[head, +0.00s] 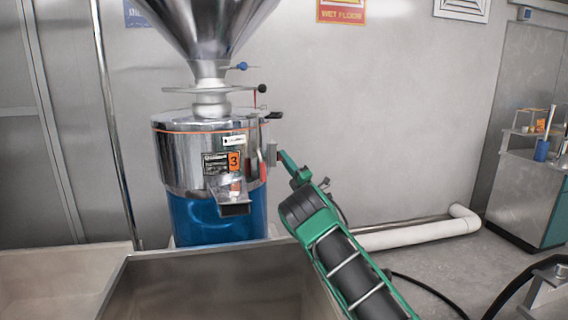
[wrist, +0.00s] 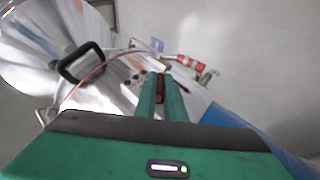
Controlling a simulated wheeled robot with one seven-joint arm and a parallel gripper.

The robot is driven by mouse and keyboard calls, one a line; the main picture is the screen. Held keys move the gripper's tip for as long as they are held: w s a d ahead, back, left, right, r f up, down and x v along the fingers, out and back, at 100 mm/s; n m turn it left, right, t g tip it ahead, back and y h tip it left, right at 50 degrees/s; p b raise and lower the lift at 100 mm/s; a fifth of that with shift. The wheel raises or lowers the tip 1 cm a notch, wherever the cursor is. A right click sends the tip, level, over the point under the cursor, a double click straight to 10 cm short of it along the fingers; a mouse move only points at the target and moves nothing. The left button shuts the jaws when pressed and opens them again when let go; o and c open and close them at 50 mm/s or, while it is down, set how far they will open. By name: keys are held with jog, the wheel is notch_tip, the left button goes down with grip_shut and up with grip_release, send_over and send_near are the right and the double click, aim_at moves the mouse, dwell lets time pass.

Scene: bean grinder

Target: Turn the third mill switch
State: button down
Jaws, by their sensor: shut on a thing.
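The third mill (head: 208,160) is a shiny steel drum over a blue base, with an orange "3" label (head: 234,162) on its front. Its switch (head: 271,153) looks like a small grey part on the drum's right side. My green gripper (head: 281,156) reaches it from the right, with its fingertips at the switch. In the wrist view my gripper (wrist: 162,92) has its two green fingers close together on a narrow dark reddish piece, which I take to be the switch. The fingers hide most of it, so its turned angle cannot be told.
A steel hopper (head: 207,30) tops the mill. Red-handled levers (head: 263,166) hang close to my gripper. A steel bin (head: 210,283) stands in front. A white pipe (head: 420,233) runs along the wall, and a cabinet (head: 527,195) stands at the right.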

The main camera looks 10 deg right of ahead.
jog(key=shift+s+r+m+g+h, duration=0.1)
jog(key=shift+r+m+g+h, duration=0.05)
jog(key=shift+m+g+h, duration=1)
jog(key=shift+r+m+g+h, duration=0.15)
jog(key=shift+m+g+h, duration=0.85)
jog(key=shift+g, duration=0.25)
jog(key=shift+r+g, duration=0.1)
jog(key=shift+g, duration=0.2)
jog(key=c, duration=1.8)
grip_release()
jog(key=shift+c, duration=0.2)
jog(key=v, duration=1)
jog(key=shift+s, duration=0.3)
jog(key=shift+a, duration=0.1)
